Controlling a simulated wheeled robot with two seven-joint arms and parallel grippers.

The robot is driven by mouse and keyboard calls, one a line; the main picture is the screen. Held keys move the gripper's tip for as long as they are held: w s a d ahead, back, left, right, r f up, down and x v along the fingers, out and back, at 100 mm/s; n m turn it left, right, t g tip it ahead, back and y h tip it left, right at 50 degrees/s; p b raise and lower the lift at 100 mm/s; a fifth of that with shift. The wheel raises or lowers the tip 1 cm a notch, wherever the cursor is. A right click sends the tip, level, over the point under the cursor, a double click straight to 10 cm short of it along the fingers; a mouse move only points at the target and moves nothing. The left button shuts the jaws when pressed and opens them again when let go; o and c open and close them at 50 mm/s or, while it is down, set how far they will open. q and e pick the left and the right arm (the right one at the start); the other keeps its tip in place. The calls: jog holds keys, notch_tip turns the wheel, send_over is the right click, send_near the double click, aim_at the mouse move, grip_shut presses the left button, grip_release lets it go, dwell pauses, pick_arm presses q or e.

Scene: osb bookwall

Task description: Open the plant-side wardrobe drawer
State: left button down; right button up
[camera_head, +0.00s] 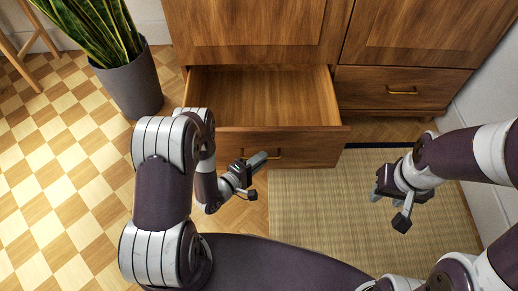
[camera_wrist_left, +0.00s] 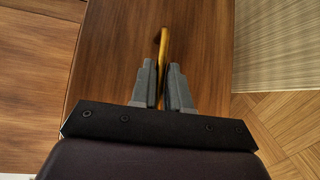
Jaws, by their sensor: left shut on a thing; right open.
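The plant-side wardrobe drawer (camera_head: 225,143) is the left one, beside the potted plant (camera_head: 130,82). It stands pulled well out, and its empty inside shows in the head view. My left gripper (camera_head: 262,160) is at the drawer's brass handle (camera_head: 274,154), shut on it. In the left wrist view the two grey fingers (camera_wrist_left: 161,88) close around the handle (camera_wrist_left: 164,45) in front of the wooden drawer front (camera_wrist_left: 115,60). My right gripper (camera_head: 388,206) is open and empty above the mat, away from the wardrobe.
The right wardrobe drawer (camera_head: 365,90) is closed. A woven mat (camera_head: 310,215) lies on the floor in front of the wardrobe. A white wall (camera_head: 480,90) bounds the right side. A wooden stool leg (camera_head: 20,65) stands at the far left. Checkered floor (camera_head: 60,190) is clear on the left.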

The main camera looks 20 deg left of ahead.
pick_arm(q)
jog(key=shift+s, duration=0.2)
jog(key=c, duration=1.2)
grip_release()
jog(key=p+v, duration=0.4)
jog(key=v, duration=0.8)
jog(key=shift+s+a, duration=0.15)
jog(key=shift+s, duration=0.2)
